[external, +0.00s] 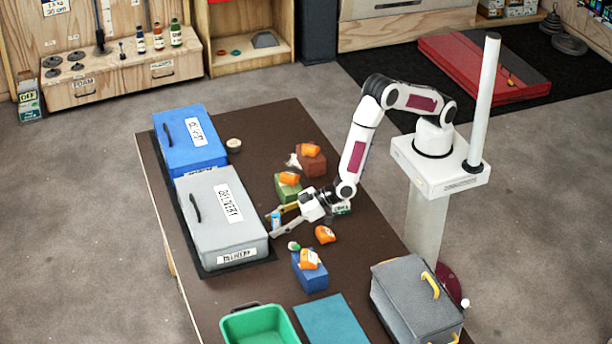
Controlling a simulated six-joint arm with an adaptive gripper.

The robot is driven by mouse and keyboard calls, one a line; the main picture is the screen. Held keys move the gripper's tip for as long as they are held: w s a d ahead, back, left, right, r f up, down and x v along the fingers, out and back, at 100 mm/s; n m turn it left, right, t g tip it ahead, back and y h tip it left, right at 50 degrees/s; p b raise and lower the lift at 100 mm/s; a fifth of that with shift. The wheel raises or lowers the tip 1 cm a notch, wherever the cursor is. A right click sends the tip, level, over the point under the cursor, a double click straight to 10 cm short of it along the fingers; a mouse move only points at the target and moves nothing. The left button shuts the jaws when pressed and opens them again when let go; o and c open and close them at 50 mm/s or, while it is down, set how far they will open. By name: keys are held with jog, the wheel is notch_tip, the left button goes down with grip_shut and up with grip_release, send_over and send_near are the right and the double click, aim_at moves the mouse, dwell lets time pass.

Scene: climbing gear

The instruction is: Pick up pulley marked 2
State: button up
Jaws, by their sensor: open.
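Several small orange items that look like the pulleys are on the dark table. One (308,150) is on a brown-red block, one (289,179) on a green block, one (309,259) on a blue block, and one (325,234) lies on the table. Their numbers are too small to read, so I cannot tell which is marked 2. My gripper (275,222) is open and low over the table, pointing left, beside the grey case. A small blue and white item (276,217) shows between or just behind its fingers; I cannot tell whether they touch it.
A blue case (190,140) and a grey case (222,216) line the table's left side. A green bin (260,326), a teal mat (331,320) and a dark grey box with yellow handles (417,301) are at the front. A small round item (233,145) sits near the blue case.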

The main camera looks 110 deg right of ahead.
aim_at(276, 214)
dwell(0.4)
jog(key=c, duration=1.3)
jog(key=shift+o, duration=0.2)
jog(key=shift+r, duration=0.15)
jog(key=shift+r, duration=4.85)
